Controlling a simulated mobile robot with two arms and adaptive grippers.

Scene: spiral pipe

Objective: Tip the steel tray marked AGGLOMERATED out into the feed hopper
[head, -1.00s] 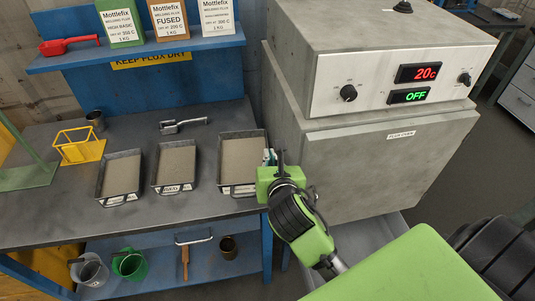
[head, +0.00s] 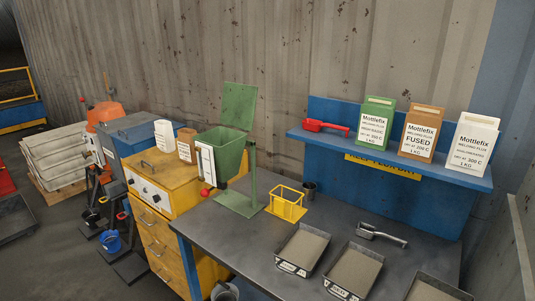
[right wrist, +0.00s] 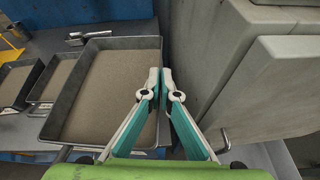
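The rightmost steel tray (head: 412,291), full of grey-brown flux, sits on the bench, cut off by the bottom of the head view. Its marking cannot be read now. In the right wrist view this tray (right wrist: 85,142) fills the left half. My right gripper (right wrist: 160,76) has its fingertips nearly together at the tray's right wall, one on each side, and appears shut on it. The green feed hopper (head: 222,156) stands on a green stand at the bench's left end, its lid (head: 240,106) raised. My left gripper is out of view.
Two other filled trays (head: 280,262) (head: 331,287) stand left of it. A metal scoop (head: 383,236), a yellow wire holder (head: 287,204) and a dark cup (head: 309,190) are behind them. The oven (right wrist: 235,80) stands close right of the gripper. Flux boxes (head: 422,133) stand on the blue shelf.

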